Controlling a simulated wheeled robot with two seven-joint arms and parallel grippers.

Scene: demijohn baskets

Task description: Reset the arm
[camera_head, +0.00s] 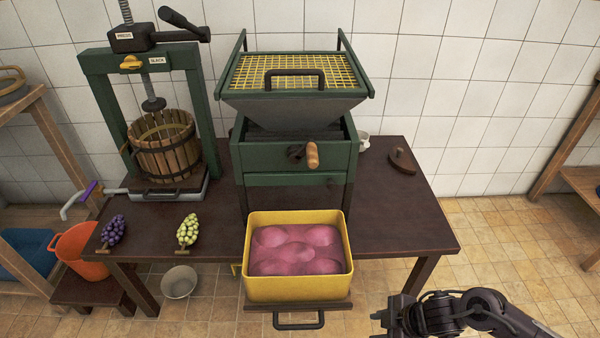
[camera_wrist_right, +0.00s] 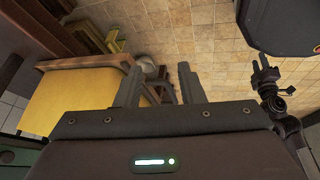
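My right gripper (camera_head: 382,325) is at the lower right of the head view, right of the yellow crate (camera_head: 298,288) and apart from it. In the right wrist view its two fingers (camera_wrist_right: 159,88) stand apart with nothing gripped between them. The yellow crate fills the left of that view (camera_wrist_right: 75,100). It holds pink, rounded contents. My left gripper is outside the head view; it shows small at the right of the wrist view (camera_wrist_right: 265,70), its two prongs apart and empty.
A dark table (camera_head: 405,225) carries a green crusher (camera_head: 297,155), a basket press (camera_head: 165,145), purple grapes (camera_head: 113,230) and green grapes (camera_head: 188,231). A pull handle (camera_head: 298,320) juts out below the crate. An orange bucket (camera_head: 82,250) and a bowl (camera_head: 180,282) are at lower left. Floor at right is clear.

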